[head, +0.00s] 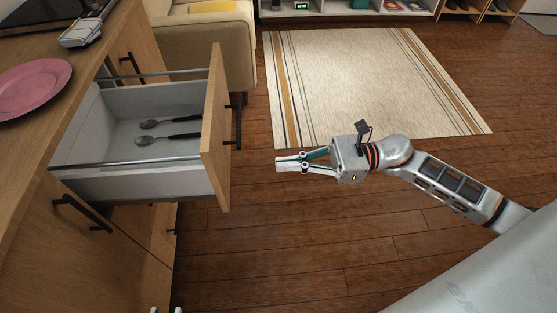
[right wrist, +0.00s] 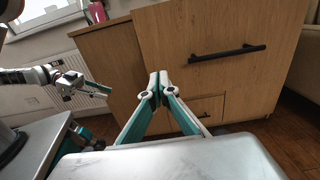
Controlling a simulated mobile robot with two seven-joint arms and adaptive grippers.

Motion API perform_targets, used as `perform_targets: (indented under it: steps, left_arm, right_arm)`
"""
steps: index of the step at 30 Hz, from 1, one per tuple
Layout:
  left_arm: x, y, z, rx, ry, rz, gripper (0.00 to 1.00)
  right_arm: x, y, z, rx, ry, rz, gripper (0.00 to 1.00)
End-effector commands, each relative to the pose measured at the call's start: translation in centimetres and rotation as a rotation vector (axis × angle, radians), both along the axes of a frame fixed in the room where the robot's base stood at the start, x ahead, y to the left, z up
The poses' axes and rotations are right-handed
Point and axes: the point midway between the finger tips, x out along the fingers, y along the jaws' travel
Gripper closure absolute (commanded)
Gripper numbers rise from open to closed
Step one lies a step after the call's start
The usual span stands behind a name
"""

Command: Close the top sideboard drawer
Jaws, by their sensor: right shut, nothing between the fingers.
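The top sideboard drawer (head: 150,181) is pulled out, with its wooden front (head: 216,130) facing right. Its dark bar handle (head: 237,122) also shows in the right wrist view (right wrist: 228,52). My right gripper (head: 279,163) is shut and empty, to the right of the drawer front, with its fingertips pointing at it and a gap between. In the right wrist view, its fingertips (right wrist: 160,83) appear in front of the wooden front (right wrist: 200,30). My left gripper (head: 166,310) shows only two separated fingertips at the bottom edge; it also shows in the right wrist view (right wrist: 96,88).
Two dark-handled spoons (head: 168,138) lie in the drawer. A pink plate (head: 32,88) stands on the sideboard top. Closed sideboard doors with handles (head: 82,213) are below. The wooden floor (head: 300,240) around my right gripper is clear; a rug (head: 365,80) and sofa (head: 205,40) lie beyond.

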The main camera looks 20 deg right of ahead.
Motion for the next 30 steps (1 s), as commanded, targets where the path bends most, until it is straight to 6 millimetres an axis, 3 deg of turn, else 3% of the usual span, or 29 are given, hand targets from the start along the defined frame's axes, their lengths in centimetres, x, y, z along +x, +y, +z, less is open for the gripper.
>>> perform_targets:
  steps: [9, 15, 21, 30]
  left_arm:
    - [0.0, 0.5, 0.2, 0.015, -0.002, -0.001, 0.74]
    - [-0.3, 0.7, -0.5, 0.025, 0.011, -0.002, 0.74]
    - [-0.5, 0.7, -0.8, 0.031, 0.018, -0.003, 0.74]
    - [-0.4, 0.8, -0.6, 0.030, 0.016, -0.003, 0.74]
  right_arm:
    - [2.0, 6.1, 0.3, 0.004, -0.002, 0.000, 1.00]
    - [3.0, 9.2, 0.2, 0.004, -0.001, -0.001, 1.00]
    - [3.5, 10.6, 0.0, 0.002, 0.002, -0.002, 1.00]
    - [3.5, 10.9, 0.0, 0.002, 0.003, -0.002, 1.00]
